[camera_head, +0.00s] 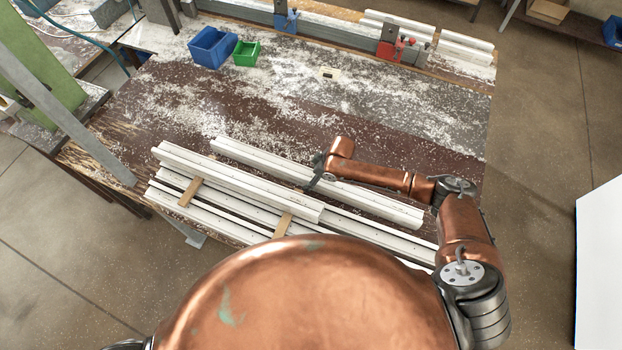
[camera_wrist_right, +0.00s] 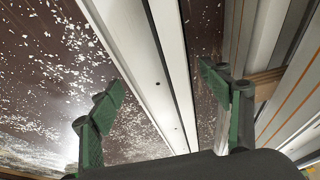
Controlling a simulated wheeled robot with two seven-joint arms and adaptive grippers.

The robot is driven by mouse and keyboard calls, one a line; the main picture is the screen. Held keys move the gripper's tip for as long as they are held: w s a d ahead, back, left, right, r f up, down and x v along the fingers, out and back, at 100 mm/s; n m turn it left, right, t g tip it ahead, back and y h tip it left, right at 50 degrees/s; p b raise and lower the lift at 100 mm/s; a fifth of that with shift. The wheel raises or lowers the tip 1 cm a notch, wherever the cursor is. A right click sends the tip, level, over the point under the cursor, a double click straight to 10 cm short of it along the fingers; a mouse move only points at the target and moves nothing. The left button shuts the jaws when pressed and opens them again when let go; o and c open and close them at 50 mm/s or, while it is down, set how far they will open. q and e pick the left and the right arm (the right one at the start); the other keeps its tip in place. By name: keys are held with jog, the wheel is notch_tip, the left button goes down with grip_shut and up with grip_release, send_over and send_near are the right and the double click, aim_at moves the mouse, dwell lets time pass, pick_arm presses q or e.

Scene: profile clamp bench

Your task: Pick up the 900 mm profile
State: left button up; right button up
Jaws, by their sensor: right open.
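Several long white profiles lie on the bench's near side. One lone profile (camera_head: 375,203) lies behind the stack, apart from it; no length marking shows to tell which is the 900 mm one. A shorter-looking profile (camera_head: 235,180) lies on top of the stack. My right gripper (camera_head: 312,180) is over the lone profile, which runs partly hidden behind it. In the right wrist view my right gripper (camera_wrist_right: 163,92) is open, with one green-padded finger on each side of a white profile (camera_wrist_right: 150,75). I cannot tell whether the fingers touch it. My left gripper is out of view.
Wooden spacers (camera_head: 190,192) lie among the stacked profiles. A blue bin (camera_head: 212,48) and a green bin (camera_head: 246,53) stand at the back left. The shaving-strewn middle of the bench (camera_head: 300,110) is mostly clear.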

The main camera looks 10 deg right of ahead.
jog(key=shift+x, duration=0.8)
jog(key=shift+w+r, duration=0.1)
jog(key=shift+c, duration=0.4)
grip_shut()
jog(key=shift+w+r, duration=0.1)
jog(key=shift+r, duration=0.05)
